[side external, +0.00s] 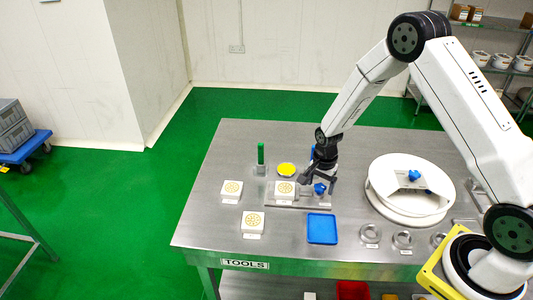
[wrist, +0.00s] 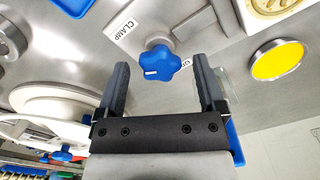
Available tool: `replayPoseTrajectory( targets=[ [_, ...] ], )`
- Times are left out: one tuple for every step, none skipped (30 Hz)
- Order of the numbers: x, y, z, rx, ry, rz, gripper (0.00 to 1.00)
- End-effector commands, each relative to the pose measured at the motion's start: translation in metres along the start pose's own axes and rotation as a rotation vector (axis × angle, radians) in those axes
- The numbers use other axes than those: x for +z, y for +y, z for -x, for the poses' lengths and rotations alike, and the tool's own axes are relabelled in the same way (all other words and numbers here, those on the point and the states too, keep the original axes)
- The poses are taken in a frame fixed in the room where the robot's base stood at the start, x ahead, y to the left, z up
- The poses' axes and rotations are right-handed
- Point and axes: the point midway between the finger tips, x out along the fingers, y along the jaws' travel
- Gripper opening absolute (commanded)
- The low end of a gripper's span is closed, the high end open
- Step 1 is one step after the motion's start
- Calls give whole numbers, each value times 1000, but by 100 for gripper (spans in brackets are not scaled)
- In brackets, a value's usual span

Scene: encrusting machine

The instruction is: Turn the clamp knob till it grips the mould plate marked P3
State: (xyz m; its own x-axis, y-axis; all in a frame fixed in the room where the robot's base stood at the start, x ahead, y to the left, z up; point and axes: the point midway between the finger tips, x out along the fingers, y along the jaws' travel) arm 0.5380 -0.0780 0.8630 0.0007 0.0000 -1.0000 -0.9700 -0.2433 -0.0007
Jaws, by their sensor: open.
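The blue lobed clamp knob (side external: 320,188) sits at the right end of a metal fixture (side external: 300,203). In the wrist view the knob (wrist: 160,62) lies between the fingertips of my gripper, beside a label reading CLAMP (wrist: 125,27). My gripper (side external: 319,179) is open, pointing down over the knob; whether its fingers touch it I cannot tell. A white mould plate with a gold pattern (side external: 285,188) sits on the fixture, left of the knob; its corner shows in the wrist view (wrist: 272,5). Two similar plates (side external: 232,189) (side external: 253,221) lie on the table. Their markings are too small to read.
A yellow disc (side external: 286,170) and a green upright post (side external: 261,154) stand behind the fixture. A blue tray (side external: 322,229) is in front. A large white round machine part with a blue knob (side external: 411,188) stands to the right, with metal rings (side external: 371,234) before it.

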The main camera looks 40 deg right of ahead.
Motion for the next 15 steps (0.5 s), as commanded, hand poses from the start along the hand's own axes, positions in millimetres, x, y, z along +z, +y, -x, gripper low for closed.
replayPoseTrajectory(
  targets=[
    [0, 0, 1, 0, 0, 0, 89],
    [0, 0, 1, 0, 0, 0, 89],
    [0, 0, 3, 0, 0, 1, 89],
    [0, 0, 4, 0, 0, 1, 89],
    [0, 0, 5, 0, 0, 1, 89],
    [0, 0, 8, -1, 0, 1, 89],
    [0, 0, 10, -1, 1, 1, 89],
    [0, 0, 12, -1, 1, 1, 89],
    [0, 0, 15, -1, 1, 1, 89],
    [0, 0, 18, -2, 1, 1, 89],
    [0, 0, 21, -2, 1, 0, 89],
    [0, 0, 25, -1, 1, 0, 89],
    [0, 0, 28, -1, 1, 0, 89],
    [0, 0, 32, -2, 1, 0, 89],
    [0, -1, 37, -3, 1, 0, 89]
  ],
)
